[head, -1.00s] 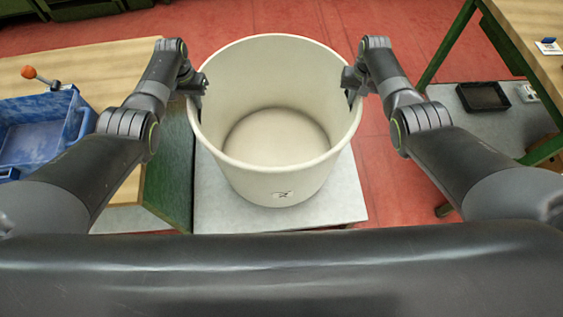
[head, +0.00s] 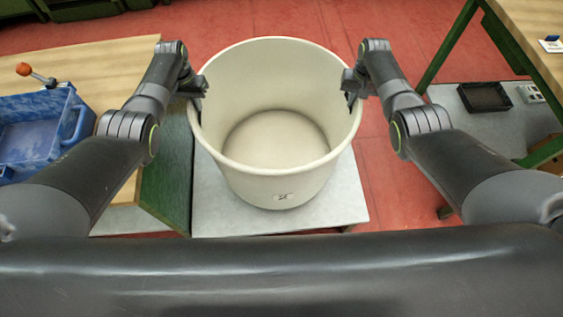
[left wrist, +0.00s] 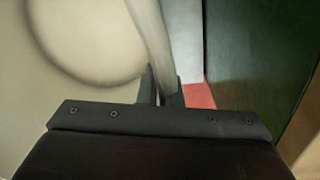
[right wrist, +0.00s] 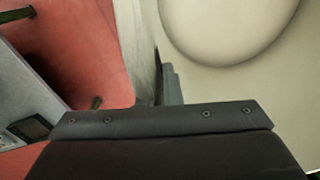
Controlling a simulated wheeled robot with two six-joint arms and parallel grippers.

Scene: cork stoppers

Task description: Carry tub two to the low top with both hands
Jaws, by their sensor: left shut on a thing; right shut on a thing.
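A large cream tub (head: 277,178) is upright and empty inside, with a small dark mark on its front. My left gripper (head: 198,94) is shut on the left side of its rim, and my right gripper (head: 352,92) is shut on the right side. The left wrist view shows the tub wall (left wrist: 152,35) between the left fingers (left wrist: 160,88). The right wrist view shows the wall (right wrist: 143,60) at the right fingers (right wrist: 162,85). A low pale grey top (head: 215,215) lies below the tub. Whether the tub touches it is hidden.
A wooden bench (head: 95,60) at left carries a blue crate (head: 35,105) and a tool with an orange knob (head: 24,69). At right, a green-framed table (head: 535,30) has a grey lower shelf (head: 515,125) with a black tray (head: 484,97). Red floor shows beyond.

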